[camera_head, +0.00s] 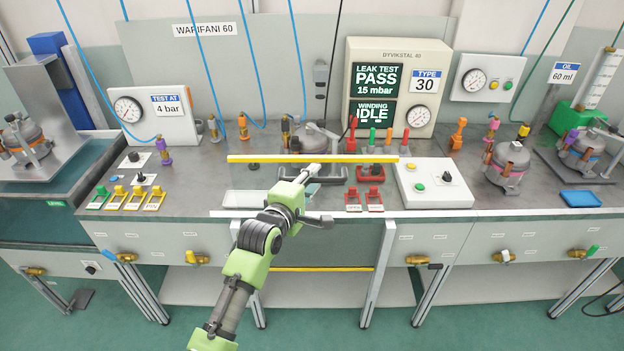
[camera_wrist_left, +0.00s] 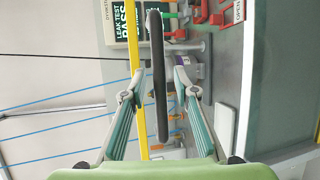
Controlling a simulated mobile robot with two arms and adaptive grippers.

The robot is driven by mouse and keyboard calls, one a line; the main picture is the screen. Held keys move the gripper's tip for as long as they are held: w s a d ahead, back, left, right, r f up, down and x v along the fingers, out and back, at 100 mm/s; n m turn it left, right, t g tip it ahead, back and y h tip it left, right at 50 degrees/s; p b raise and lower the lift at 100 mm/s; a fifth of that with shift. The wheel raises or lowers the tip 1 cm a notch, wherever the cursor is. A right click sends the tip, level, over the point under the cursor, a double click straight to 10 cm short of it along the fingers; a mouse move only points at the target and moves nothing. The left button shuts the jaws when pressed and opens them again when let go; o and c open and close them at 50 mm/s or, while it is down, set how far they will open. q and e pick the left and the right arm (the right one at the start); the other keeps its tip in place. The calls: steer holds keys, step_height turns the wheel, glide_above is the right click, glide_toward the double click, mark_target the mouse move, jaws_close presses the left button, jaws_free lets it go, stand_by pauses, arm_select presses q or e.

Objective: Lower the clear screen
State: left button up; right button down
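The clear screen stands at the middle of the bench; its see-through pane is hard to make out, with a yellow strip (camera_head: 310,158) along the top. The strip also shows in the left wrist view (camera_wrist_left: 136,60). A long black handle bar (camera_wrist_left: 160,75) shows in the left wrist view, and its dark ends show in the head view (camera_head: 335,180). My left gripper (camera_head: 314,174) is at this bar. In the left wrist view its fingers (camera_wrist_left: 158,95) are apart, one on each side of the bar, with gaps visible. My right gripper is not in view.
A white button box (camera_head: 432,182) stands to the right, with red clamps (camera_head: 370,172) beside the handle. A test display (camera_head: 395,85) stands behind. Yellow and green clips (camera_head: 135,200) lie left. A lower yellow strip (camera_head: 320,269) runs below the bench front.

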arm_select(q)
jaws_close()
steer(key=shift+f, duration=0.1)
steer(key=b, duration=1.6)
glide_toward(318, 233)
steer(key=x, duration=0.5)
steer(key=shift+s+f, duration=0.1)
steer(key=shift+f, duration=0.05)
jaws_free()
